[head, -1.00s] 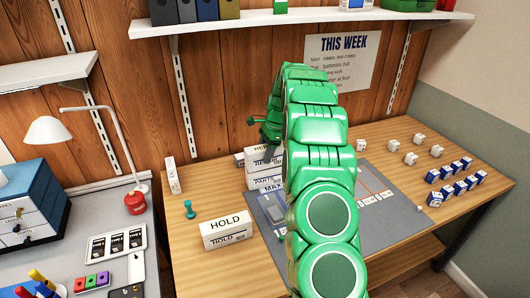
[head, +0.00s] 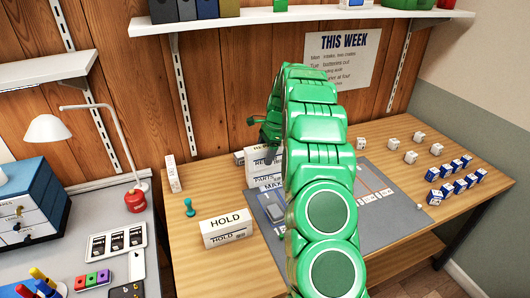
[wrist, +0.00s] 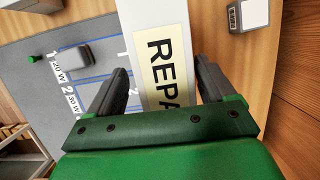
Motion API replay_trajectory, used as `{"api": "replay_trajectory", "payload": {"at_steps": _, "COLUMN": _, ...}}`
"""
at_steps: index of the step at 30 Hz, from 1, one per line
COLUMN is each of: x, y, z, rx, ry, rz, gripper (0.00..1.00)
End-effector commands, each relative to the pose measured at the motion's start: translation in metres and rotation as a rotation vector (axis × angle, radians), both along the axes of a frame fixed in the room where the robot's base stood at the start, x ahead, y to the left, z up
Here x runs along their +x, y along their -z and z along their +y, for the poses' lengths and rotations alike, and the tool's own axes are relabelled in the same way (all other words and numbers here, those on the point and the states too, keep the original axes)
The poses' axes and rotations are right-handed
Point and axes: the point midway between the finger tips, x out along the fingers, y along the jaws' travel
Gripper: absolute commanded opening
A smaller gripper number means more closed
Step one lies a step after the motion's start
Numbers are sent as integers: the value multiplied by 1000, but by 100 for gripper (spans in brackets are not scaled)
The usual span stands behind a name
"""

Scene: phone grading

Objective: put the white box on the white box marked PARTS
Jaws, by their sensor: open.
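A white box with a cream label reading "REPA" (wrist: 158,15) lies between the two fingers of my gripper (wrist: 163,75) in the wrist view. The fingers are apart, one on each side of it; contact is not clear. In the head view this looks like the upper white box (head: 262,151) of a stack at the back of the desk. The white box marked PARTS (head: 262,181) shows low in that stack, partly hidden by my arm. My arm also hides most of my gripper there.
A white HOLD box (head: 227,226) and a teal peg-like piece (head: 189,207) stand left of the grey mat (head: 395,232). A narrow white box (head: 172,174) stands at the back left. Small white cubes (head: 410,157) and blue-and-white boxes (head: 447,190) are at the right.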

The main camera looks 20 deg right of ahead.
Motion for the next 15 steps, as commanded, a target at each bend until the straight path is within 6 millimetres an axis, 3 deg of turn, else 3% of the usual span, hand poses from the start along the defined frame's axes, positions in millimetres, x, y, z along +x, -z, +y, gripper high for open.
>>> {"api": "replay_trajectory", "payload": {"at_steps": 8, "x": 0, "y": -11, "z": -1, "rx": -1, "ry": 0, "rz": -1, "gripper": 83}}
{"api": "replay_trajectory", "payload": {"at_steps": 15, "x": 1, "y": -50, "z": -13, "rx": -2, "ry": 0, "rz": -3, "gripper": 83}}
